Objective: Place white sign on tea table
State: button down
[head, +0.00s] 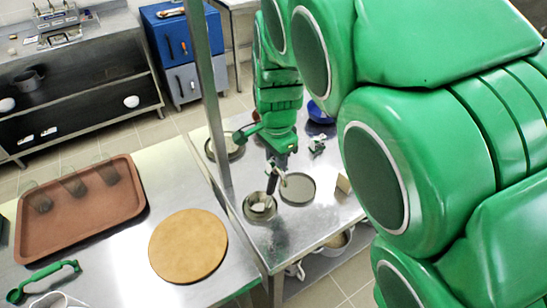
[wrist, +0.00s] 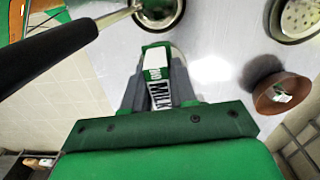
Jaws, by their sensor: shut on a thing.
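My gripper (head: 273,180) hangs low over the steel table (head: 290,228) in the head view, beside a steel bowl (head: 259,207). The head view is too small to show the held item clearly. I cannot tell which surface is the tea table.
A metal post (head: 205,80) rises left of my arm. Left are a round wooden board (head: 188,246) and a brown tray (head: 80,222) with glasses. The wrist view shows a brown bowl (wrist: 268,92).

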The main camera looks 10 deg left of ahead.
jog(key=shift+s+a, duration=0.15)
jog(key=shift+s, duration=0.15)
jog(key=s+a+n, duration=0.2)
jog(key=a+n, duration=0.2)
jog(key=a, duration=1)
jog(key=s+a+n, duration=0.2)
jog(key=a+n, duration=0.2)
jog(key=a, duration=1.1)
jog(key=shift+s+r, duration=0.2)
jog(key=shift+s, duration=0.05)
jog(key=shift+w+a+f, duration=1.35)
jog(key=shift+a+f, duration=0.2)
jog(key=shift+a, duration=0.25)
jog(key=shift+w+a+f, duration=1.3)
jog(key=shift+a+f, duration=0.2)
jog(key=shift+a, duration=0.3)
jog(key=shift+w+a+f, duration=1.35)
jog(key=shift+a+f, duration=0.2)
jog(key=shift+a, duration=0.25)
jog(key=shift+f, duration=0.15)
